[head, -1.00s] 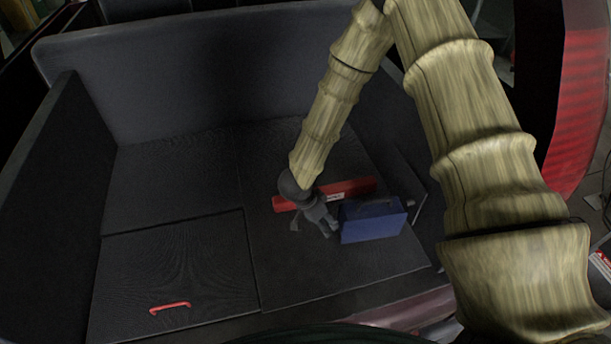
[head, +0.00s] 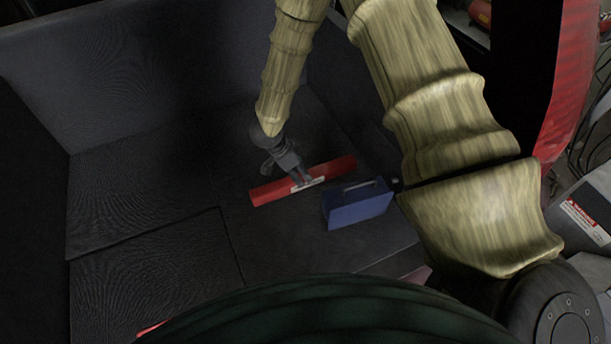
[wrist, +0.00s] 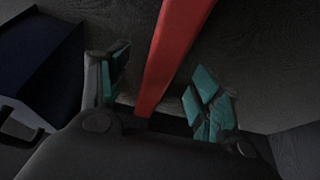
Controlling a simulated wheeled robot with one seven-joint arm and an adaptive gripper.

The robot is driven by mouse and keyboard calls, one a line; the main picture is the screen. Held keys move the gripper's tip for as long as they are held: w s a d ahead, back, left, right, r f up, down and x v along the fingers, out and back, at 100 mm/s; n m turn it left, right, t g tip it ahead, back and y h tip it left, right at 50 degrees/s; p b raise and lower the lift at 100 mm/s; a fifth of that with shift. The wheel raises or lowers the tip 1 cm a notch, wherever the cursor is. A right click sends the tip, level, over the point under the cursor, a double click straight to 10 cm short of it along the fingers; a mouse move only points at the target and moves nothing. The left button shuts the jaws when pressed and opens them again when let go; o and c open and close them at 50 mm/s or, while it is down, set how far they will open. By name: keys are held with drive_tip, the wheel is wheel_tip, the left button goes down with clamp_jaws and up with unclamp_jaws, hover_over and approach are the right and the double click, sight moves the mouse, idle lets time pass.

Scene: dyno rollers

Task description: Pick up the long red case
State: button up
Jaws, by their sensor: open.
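The long red case (head: 330,174) lies on the dark floor of a car boot, with a pale label on its front side. My gripper (head: 301,180) is over the middle of the case, coming down from behind it. In the wrist view the red case (wrist: 176,50) runs between the two open fingers of my gripper (wrist: 160,95), with teal pads on either side.
A blue box (head: 358,204) with a handle stands close to the right front of the case; it also shows in the wrist view (wrist: 35,60). The boot's back wall (head: 150,60) rises behind. The floor left of the case is clear.

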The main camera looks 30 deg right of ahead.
drive_tip(key=shift+d+f, duration=0.3)
drive_tip(key=shift+d, duration=0.05)
drive_tip(key=x, duration=0.1)
drive_tip(key=p+x, duration=0.1)
drive_tip(key=x, duration=0.1)
drive_tip(key=shift+w+d, duration=0.1)
drive_tip(key=shift+w, duration=0.15)
drive_tip(key=shift+d+f+p, duration=0.3)
drive_tip(key=shift+f, duration=0.3)
clamp_jaws()
